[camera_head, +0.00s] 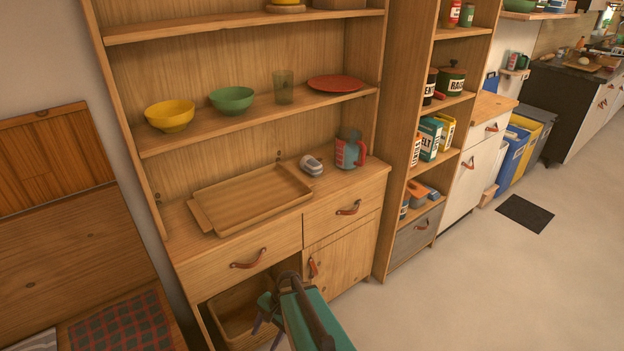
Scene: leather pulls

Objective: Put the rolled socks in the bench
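A small grey rounded bundle with lighter bands, which looks like the rolled socks (311,165), sits on the wooden cabinet's counter, between a tray and a patterned jug. The bench (62,247) is at the lower left, with its wooden lid raised against the wall. A dark red and green checked cloth and a pale striped item show inside its opening; its front is cut off by the picture edge. My gripper (267,332) is at the bottom centre, in front of the cabinet and well below the socks. Its two dark fingers point down, apart, with nothing seen between them.
The wooden tray (205,222) lies left of the socks and the jug (350,150) stands close on their right. A shelf with a yellow bowl (170,115), a green bowl (232,99) and a red plate (336,83) hangs above. Open floor (480,270) lies right.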

